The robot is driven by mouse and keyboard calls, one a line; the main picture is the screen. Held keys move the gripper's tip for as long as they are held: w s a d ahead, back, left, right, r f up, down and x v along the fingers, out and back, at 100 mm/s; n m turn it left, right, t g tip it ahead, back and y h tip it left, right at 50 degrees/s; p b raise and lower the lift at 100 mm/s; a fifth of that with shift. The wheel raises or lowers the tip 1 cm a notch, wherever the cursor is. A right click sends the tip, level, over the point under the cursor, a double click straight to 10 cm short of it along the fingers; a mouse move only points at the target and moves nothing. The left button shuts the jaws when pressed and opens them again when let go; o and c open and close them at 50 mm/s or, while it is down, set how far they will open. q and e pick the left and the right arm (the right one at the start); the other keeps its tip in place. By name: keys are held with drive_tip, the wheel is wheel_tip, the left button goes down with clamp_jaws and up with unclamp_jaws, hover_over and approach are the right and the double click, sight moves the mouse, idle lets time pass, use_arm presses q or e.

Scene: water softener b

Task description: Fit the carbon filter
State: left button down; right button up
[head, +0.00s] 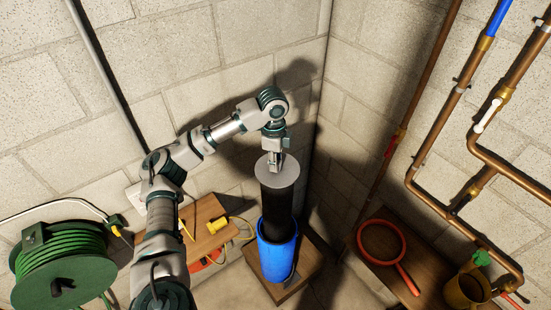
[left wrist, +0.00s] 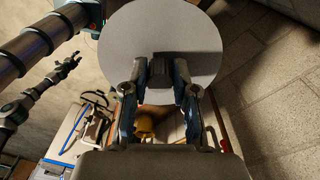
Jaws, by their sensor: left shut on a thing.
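The carbon filter is a tall black cylinder (head: 277,207) with a pale grey round cap (head: 277,172). It stands nearly upright over the blue housing (head: 278,258), with its lower end at or inside the mouth; how deep it sits cannot be told. My left gripper (head: 277,166) is above the cap and shut on its small centre knob. In the left wrist view the gripper's fingers (left wrist: 158,75) close on this dark knob, and the cap (left wrist: 206,45) fills the top. My right gripper (left wrist: 68,66) shows small at the left of that view, fingers apart and empty.
The housing stands on a wooden block (head: 308,262) near the wall corner. A green hose reel (head: 62,265) is at left, beside a low wooden board (head: 208,222) with yellow tools. At right, a bench (head: 372,262) holds a red ring wrench (head: 383,242), below copper pipes (head: 428,160).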

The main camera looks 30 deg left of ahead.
use_arm(q)
wheel_tip(320, 180, down, 20)
drive_tip(key=b, duration=0.2)
drive_tip(key=shift+f+b, duration=0.15)
drive_tip(key=shift+b, duration=0.25)
idle(6.5)
